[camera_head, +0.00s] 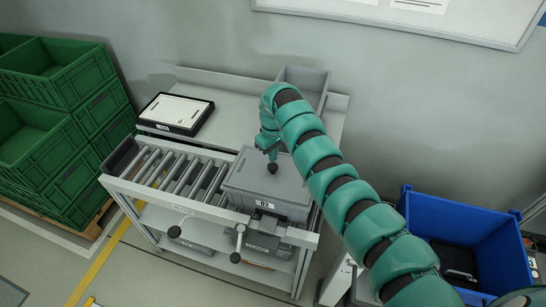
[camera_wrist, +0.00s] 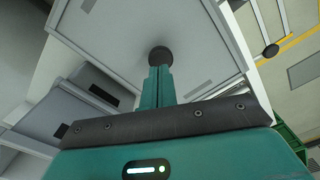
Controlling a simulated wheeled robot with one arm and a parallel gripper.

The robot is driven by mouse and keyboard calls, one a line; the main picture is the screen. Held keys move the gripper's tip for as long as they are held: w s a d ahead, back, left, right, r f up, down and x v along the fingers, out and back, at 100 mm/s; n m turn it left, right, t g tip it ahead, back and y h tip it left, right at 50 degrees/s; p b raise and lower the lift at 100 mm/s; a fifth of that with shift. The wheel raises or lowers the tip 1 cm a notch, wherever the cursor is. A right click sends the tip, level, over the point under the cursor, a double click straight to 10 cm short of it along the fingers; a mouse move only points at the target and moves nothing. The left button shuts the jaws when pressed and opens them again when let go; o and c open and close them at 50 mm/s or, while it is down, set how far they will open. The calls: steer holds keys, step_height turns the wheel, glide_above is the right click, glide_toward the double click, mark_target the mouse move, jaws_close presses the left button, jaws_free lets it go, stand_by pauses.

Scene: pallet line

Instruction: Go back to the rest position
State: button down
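My teal arm reaches from the lower right over the conveyor in the head view. My gripper (camera_head: 271,164) points down over a closed grey crate (camera_head: 240,187) with a small white label on its front.
The crate sits at the right end of the roller conveyor (camera_head: 180,174). Behind are a white-topped black case (camera_head: 176,113) and an open grey bin (camera_head: 303,82). Green crates (camera_head: 60,130) are stacked left. A blue bin (camera_head: 480,235) stands right. A whiteboard (camera_head: 410,12) hangs above.

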step_height(320, 180, up, 5)
steer(key=shift+r, duration=0.1)
stand_by(0.6)
